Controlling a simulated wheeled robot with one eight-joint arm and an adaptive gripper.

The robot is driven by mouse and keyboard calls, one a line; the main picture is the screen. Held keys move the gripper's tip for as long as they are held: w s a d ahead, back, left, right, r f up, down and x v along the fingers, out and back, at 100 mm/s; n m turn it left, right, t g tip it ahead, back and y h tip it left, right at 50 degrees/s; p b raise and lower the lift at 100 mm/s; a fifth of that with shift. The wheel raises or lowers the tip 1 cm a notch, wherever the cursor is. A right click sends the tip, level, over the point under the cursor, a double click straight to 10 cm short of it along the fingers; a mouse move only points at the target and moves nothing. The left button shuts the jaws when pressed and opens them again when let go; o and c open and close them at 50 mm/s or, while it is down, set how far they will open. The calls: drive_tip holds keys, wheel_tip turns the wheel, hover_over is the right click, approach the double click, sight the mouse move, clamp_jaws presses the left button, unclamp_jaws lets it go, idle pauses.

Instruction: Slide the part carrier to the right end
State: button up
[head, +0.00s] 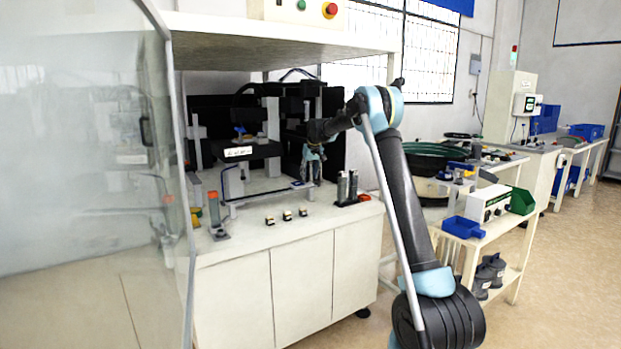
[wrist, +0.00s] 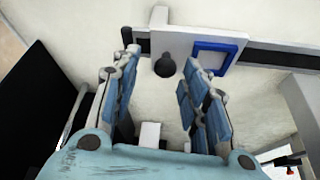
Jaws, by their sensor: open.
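The part carrier (wrist: 180,46) is a white plate with a blue square frame (wrist: 215,57) and a dark round knob (wrist: 165,67). It sits on a dark rail (wrist: 275,57) in the wrist view. My gripper (head: 312,178) is over the machine's bench in the head view. In the wrist view its two blue-padded fingers are apart, one on each side of the knob in the picture. I see no contact with the knob. In the head view the carrier is too small and partly hidden to make out surely.
The white bench (head: 258,237) carries several small parts (head: 287,215) near its front edge and dark cylinders (head: 347,186) to the right of my gripper. A dark machine panel stands behind. A clear guard panel (head: 90,170) stands at the left.

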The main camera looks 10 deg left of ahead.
drive_tip(key=v, duration=1.1)
drive_tip(key=shift+d, duration=0.1)
drive_tip(key=s+d+r+m, duration=0.1)
drive_tip(key=s+d, duration=0.6)
drive_tip(key=s, duration=0.4)
drive_tip(key=s+d+m+h, duration=0.1)
drive_tip(key=s+d, duration=0.7)
drive_tip(key=s, duration=0.2)
drive_tip(key=s+d+r, duration=0.1)
drive_tip(key=s+d, duration=0.6)
drive_tip(key=s, duration=0.4)
drive_tip(key=s+d+f+m, duration=0.1)
drive_tip(key=s+d+f, duration=0.2)
drive_tip(key=s+f, duration=0.4)
drive_tip(key=s+d+f+m+g, duration=0.1)
drive_tip(key=s+d+f, duration=0.3)
drive_tip(key=s+f, duration=0.4)
drive_tip(key=s+d+f+m+h, duration=0.1)
drive_tip(key=s+d+f, duration=0.2)
drive_tip(key=s+f, duration=0.5)
drive_tip(key=s, duration=1)
drive_tip(key=shift+s+d+g, duration=0.25)
drive_tip(key=shift+d+g, duration=0.05)
drive_tip(key=shift+g, duration=0.1)
